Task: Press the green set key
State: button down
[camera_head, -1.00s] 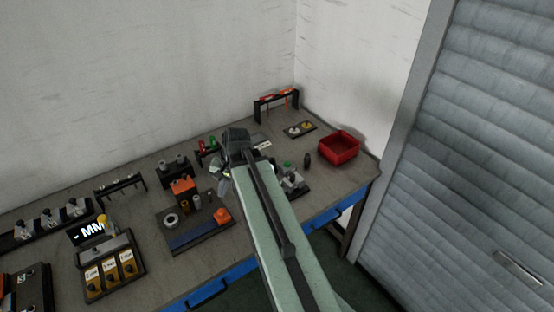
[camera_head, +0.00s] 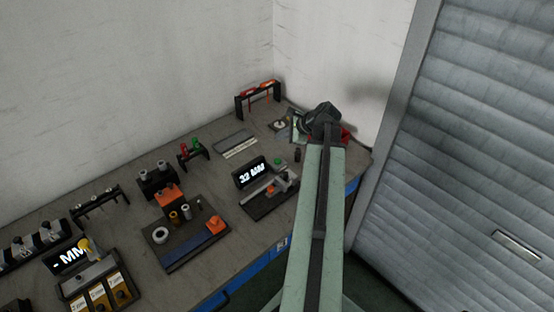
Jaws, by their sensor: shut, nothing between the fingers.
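A small green key (camera_head: 279,161) shows at the back right of a dark device whose display (camera_head: 251,173) reads "32 MM". It is tiny in this view, and I cannot tell whether it is pressed in. The device's base (camera_head: 262,205) carries a grey and orange slide. My gripper (camera_head: 298,124) is at the far end of my arm, beyond and to the right of the green key and apart from it. It is shut and empty; its fingertips are small and partly dark in the picture.
A red bin (camera_head: 346,134) is mostly hidden behind my arm. A dark peg (camera_head: 297,155) stands right of the key. A tool rack (camera_head: 258,99), a small rack with red and green handles (camera_head: 193,150) and an orange-block fixture (camera_head: 185,250) stand around. A flat plate (camera_head: 235,143) lies behind the display.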

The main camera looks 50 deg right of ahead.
aim_at(280, 161)
notch_tip(280, 161, down, 9)
jog(key=b, duration=0.8)
jog(key=shift+w+a+b, duration=0.1)
jog(key=shift+a+b, duration=0.05)
jog(key=shift+b, duration=0.25)
dwell(1.2)
jog(key=shift+f+b, duration=0.35)
jog(key=shift+b, duration=0.05)
jog(key=shift+f+b, duration=0.45)
dwell(0.5)
jog(key=shift+r, duration=0.15)
jog(key=shift+r+p, duration=0.8)
jog(key=shift+p, duration=0.15)
notch_tip(280, 161, up, 5)
jog(key=p, duration=0.5)
